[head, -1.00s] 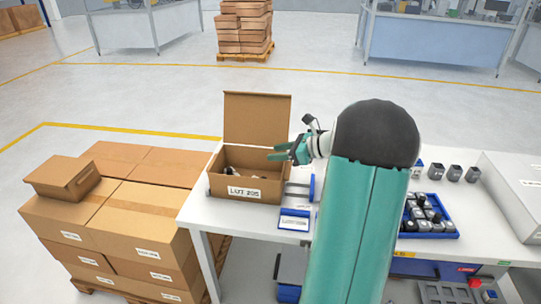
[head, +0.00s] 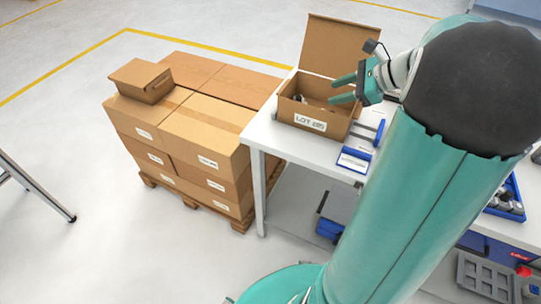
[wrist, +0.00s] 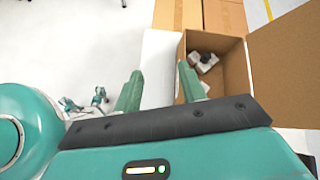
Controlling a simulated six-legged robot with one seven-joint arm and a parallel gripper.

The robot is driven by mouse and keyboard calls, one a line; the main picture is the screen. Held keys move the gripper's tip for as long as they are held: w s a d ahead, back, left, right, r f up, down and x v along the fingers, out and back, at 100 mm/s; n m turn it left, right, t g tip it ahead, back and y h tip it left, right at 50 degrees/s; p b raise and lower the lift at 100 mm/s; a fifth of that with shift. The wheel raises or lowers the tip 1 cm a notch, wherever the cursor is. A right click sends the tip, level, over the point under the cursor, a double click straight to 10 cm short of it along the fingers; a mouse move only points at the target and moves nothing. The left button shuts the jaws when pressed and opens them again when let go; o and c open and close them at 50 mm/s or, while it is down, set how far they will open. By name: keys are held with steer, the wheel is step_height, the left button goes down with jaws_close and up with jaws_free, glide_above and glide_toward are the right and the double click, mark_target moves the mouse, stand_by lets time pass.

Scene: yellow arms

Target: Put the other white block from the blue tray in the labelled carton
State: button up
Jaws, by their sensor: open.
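The labelled carton (head: 308,123) is an open brown box marked "LOT 205" on the white table, its lid (head: 342,46) raised at the back. Several small white and grey blocks (wrist: 203,61) lie inside it in the wrist view; I cannot tell each apart. My gripper (head: 343,88) is at the carton's right side, its fingers pointing left over the opening. The fingers are apart with nothing between them, also in the wrist view (wrist: 158,85). The blue tray (head: 510,198) is at the right, partly hidden by my arm, with several dark and light blocks in it.
Stacked cardboard boxes (head: 205,130) on a pallet stand left of the table (head: 262,135). A blue-edged card holder (head: 354,159) lies on the table before the carton. A grey slotted rack (head: 483,278) is low at the right.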

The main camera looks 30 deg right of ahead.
steer(key=s+a+n+g+h, duration=0.1)
steer(key=s+a+n, duration=0.3)
steer(key=a+n, duration=0.4)
steer(key=s+a+n+h, duration=0.3)
steer(key=s+a+n, duration=0.2)
steer(key=a+n, duration=0.3)
steer(key=s+a+r+n+g+h, duration=0.1)
steer(key=s+a+n+h, duration=0.1)
steer(key=s+a+n, duration=0.3)
steer(key=a+n, duration=0.3)
steer(key=a, duration=0.3)
steer(key=shift+a+n+g+h, duration=0.3)
steer(key=shift+c, duration=0.5)
steer(key=shift+d, duration=0.2)
